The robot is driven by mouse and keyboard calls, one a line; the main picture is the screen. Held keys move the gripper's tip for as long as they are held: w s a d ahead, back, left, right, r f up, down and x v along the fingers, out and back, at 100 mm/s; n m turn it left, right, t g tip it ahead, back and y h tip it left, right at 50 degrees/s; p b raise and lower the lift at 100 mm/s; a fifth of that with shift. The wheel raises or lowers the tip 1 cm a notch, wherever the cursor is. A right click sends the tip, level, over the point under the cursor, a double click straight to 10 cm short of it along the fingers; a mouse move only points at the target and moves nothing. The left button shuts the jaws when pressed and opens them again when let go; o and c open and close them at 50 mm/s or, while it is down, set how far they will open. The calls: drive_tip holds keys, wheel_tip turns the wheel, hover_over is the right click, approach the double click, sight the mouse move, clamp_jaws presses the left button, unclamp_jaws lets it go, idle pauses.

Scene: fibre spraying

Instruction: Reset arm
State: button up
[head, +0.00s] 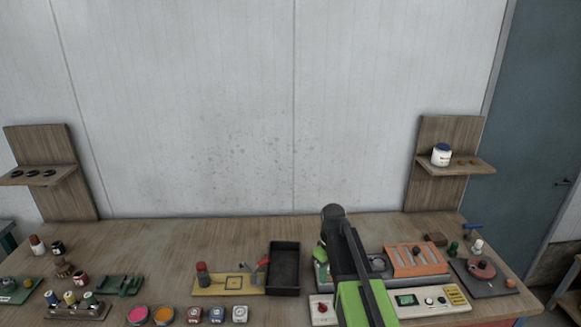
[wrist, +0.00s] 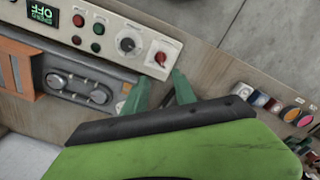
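My arm, with green and black parts, reaches over the right part of the bench in the head view. My gripper (wrist: 159,76) shows in the wrist view as two teal fingers that stand apart with nothing between them. The fingertips are close to a red knob (wrist: 161,57) on a pale control panel (wrist: 108,31). I cannot tell whether they touch it. In the head view the red knob (head: 322,308) is just left of my arm, and the gripper's fingers cannot be made out clearly there.
A black tray (head: 283,268) stands left of my arm. An orange rack (head: 417,261) and a panel with a green display (head: 407,300) are to its right. Several small jars and pots line the front edge. The bench's back middle is clear. Two wall shelves flank it.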

drive_tip(key=s+f+m+b, duration=0.7)
drive_tip(key=s+f+b, duration=0.3)
drive_tip(key=s+f, duration=0.2)
drive_tip(key=shift+s, duration=0.9)
drive_tip(key=shift+d, duration=0.1)
drive_tip(key=shift+c, duration=0.4)
